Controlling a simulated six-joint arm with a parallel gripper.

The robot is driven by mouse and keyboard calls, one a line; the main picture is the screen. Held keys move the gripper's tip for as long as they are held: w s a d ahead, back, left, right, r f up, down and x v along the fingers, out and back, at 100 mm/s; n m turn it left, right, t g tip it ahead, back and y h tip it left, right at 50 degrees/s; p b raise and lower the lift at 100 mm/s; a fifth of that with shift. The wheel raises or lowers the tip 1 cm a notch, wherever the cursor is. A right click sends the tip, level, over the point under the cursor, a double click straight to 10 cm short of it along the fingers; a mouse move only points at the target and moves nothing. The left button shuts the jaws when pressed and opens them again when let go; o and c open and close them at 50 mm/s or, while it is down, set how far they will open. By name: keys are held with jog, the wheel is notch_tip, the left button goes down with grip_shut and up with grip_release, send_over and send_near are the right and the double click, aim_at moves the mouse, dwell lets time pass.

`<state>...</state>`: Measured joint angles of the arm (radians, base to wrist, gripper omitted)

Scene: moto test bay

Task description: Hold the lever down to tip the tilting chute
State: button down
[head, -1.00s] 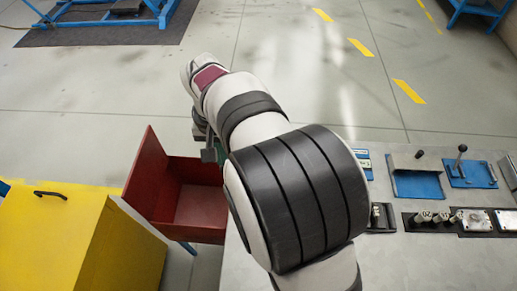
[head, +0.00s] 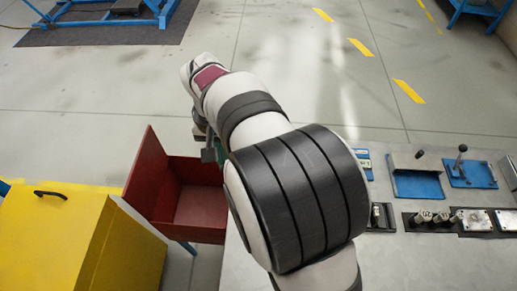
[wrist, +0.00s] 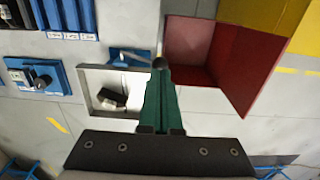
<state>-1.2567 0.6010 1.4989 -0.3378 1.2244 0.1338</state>
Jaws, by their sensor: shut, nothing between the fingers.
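In the wrist view my gripper (wrist: 160,75) has its green fingers shut and empty. The fingertips are at the dark round knob of the lever (wrist: 137,59); I cannot tell whether they touch it. The lever's pale rod runs left from the knob, over a blue base. Left of the fingers is a grey, rimmed tray (wrist: 82,84), which looks like the tilting chute, with a dark block (wrist: 112,97) in it. I cannot tell its tilt. In the head view my arm hides the lever, the tray and most of the gripper.
An open red bin (head: 201,207) stands at the bench's left edge; in the wrist view it (wrist: 192,43) is right of the lever. A yellow box (head: 55,235) with a black handle is beside it. Blue-based fixtures (head: 417,183) and levers occupy the bench (head: 405,262) at right.

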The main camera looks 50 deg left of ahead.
jog(key=shift+f, duration=0.1)
jog(key=shift+f, duration=0.5)
jog(key=shift+f, duration=0.1)
dwell(0.3)
